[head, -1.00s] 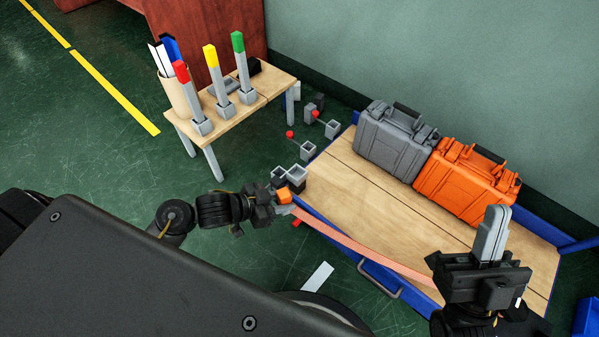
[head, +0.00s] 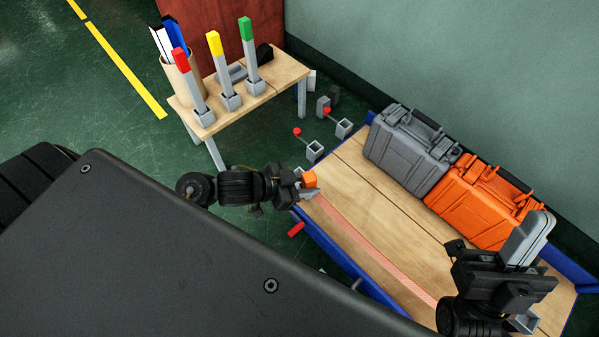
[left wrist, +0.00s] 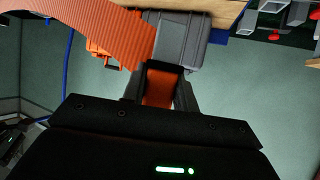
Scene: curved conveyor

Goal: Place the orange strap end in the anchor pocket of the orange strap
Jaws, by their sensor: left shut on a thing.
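The orange strap end (head: 309,179) is a small orange block, held between the fingers of my left gripper (head: 305,187) over the near left edge of the cart. It also shows between the fingers in the left wrist view (left wrist: 158,88). The orange strap (head: 370,245) runs from there across the boards toward the lower right. My right gripper (head: 526,240) is at the right, with its grey fingers close together and nothing visible between them. A grey square pocket (head: 524,323) lies below it. I cannot tell which pocket is the orange strap's anchor; pockets near my left gripper are mostly hidden.
A grey case (head: 405,150) and an orange case (head: 475,205) stand on the wooden cart bed (head: 345,165). Grey pockets with red knobs (head: 314,150) sit beyond its left end. A small table (head: 275,88) holds red, yellow and green-topped posts.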

